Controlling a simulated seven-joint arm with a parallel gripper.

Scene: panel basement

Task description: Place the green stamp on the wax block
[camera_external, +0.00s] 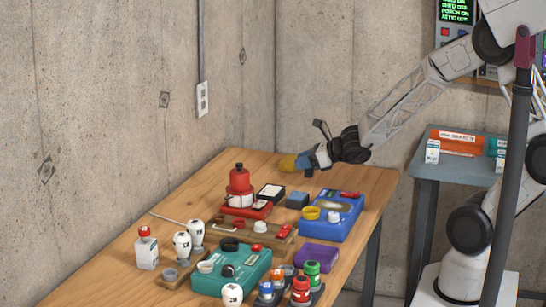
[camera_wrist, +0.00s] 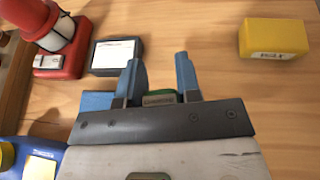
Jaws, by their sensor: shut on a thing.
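My gripper (camera_wrist: 159,75) shows two blue fingers in the wrist view, with a small green thing between them near their base, which I take to be the green stamp (camera_wrist: 160,98). It is mostly hidden by the gripper's dark bar. A yellow block (camera_wrist: 273,39), with a label too small to read, lies on the table at the upper right of the wrist view, apart from the fingers; it seems to be the wax block. In the external view it shows at the far end of the table (camera_external: 287,162), beside my gripper (camera_external: 308,161) in the picture.
A red lantern-like object (camera_external: 240,182), a dark pad (camera_external: 271,192), a small blue block (camera_external: 297,199) and a blue box (camera_external: 345,222) stand near my gripper. A teal box (camera_external: 245,274), white-headed pieces and coloured bottles crowd the front. Bare wood surrounds the yellow block.

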